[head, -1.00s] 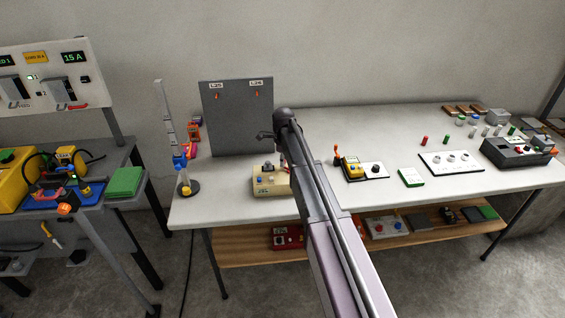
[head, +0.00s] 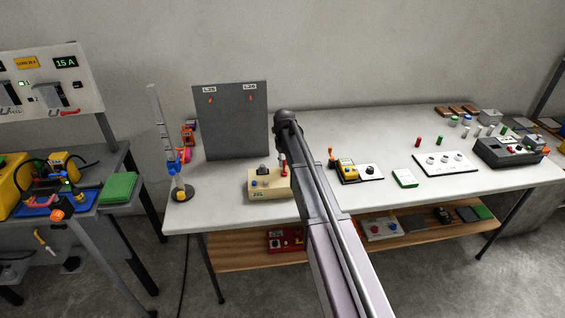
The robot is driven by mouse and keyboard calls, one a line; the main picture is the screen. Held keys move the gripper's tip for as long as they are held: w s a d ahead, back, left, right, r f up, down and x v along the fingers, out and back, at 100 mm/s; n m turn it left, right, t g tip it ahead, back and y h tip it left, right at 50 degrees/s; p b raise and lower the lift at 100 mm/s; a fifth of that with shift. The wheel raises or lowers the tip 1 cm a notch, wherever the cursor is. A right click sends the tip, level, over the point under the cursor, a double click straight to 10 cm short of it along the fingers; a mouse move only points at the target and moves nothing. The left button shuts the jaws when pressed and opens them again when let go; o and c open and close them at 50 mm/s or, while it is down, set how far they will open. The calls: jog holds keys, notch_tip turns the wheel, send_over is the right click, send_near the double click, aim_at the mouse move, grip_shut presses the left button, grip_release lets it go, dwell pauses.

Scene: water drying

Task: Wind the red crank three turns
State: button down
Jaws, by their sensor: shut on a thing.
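A cream box (head: 262,195) with a blue knob and a dark knob stands on the white table, left of my arm. At its right side an upright red and white piece (head: 283,160), which looks like the red crank, shows just beside my arm. My gripper (head: 283,150) is at this piece and is shut on it, below the dark wrist joint. My arm hides most of the fingers and the right side of the box. The exact grip and the crank's angle cannot be made out.
A grey panel (head: 230,125) stands behind the box. A slim stand (head: 172,160) is to the left.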

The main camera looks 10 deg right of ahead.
jog(key=shift+s+d+m, duration=0.15)
jog(key=shift+d+m, duration=0.05)
jog(key=shift+m, duration=0.4)
jog(key=c, duration=0.6)
grip_release()
